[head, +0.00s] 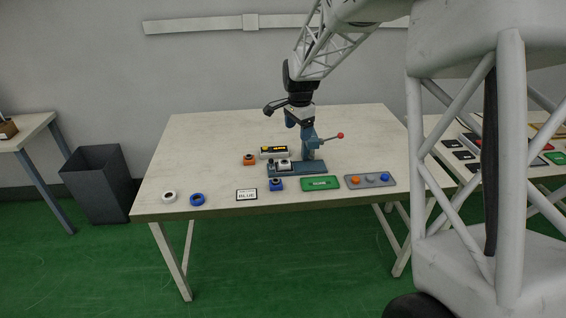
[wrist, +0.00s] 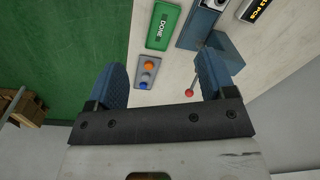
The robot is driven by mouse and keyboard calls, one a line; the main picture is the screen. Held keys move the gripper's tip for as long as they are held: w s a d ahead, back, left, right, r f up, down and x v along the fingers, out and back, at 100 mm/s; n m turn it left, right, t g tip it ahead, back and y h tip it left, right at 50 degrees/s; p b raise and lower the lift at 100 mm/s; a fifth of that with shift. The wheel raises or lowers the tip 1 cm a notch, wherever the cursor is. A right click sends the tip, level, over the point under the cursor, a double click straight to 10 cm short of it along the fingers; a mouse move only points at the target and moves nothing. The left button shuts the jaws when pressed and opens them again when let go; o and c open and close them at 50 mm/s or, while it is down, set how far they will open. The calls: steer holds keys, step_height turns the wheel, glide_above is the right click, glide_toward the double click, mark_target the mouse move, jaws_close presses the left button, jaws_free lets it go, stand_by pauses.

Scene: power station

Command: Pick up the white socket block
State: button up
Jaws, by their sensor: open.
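A white socket block (head: 284,165) with a dark top sits on the blue base of the lever press (head: 308,168) on the table. In the wrist view, only part of a pale block (wrist: 219,4) shows on the press base at the top edge. My gripper (wrist: 164,76) is open and empty, its two blue fingers wide apart. In the head view my wrist is above and behind the press, well clear of the white block. The fingers are hard to make out there.
An orange block (head: 250,159) and a blue block (head: 276,184) stand near the press. A white ring (head: 169,196), a blue ring (head: 197,199) and a "BLUE" card (head: 247,195) lie left. A green plate (head: 320,183) and button panel (head: 370,180) lie right. The red-knobbed lever (head: 340,135) sticks out.

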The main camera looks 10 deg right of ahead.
mark_target(284, 161)
steer(key=w+f+m, duration=0.1)
steer(key=w+f, duration=0.4)
steer(key=w+a+f+m, duration=0.1)
steer(key=w+f+m, duration=0.1)
steer(key=w+f, duration=0.3)
steer(key=w+a+f+m, duration=0.1)
steer(key=w+f+m, duration=0.1)
steer(key=w+f, duration=0.3)
steer(key=shift+w+a+f+g, duration=0.15)
steer(key=shift+w+f+g, duration=0.25)
steer(key=shift+f, duration=0.5)
steer(key=shift+f, duration=1.3)
steer(key=shift+w+f, duration=0.1)
steer(key=shift+f, duration=2.5)
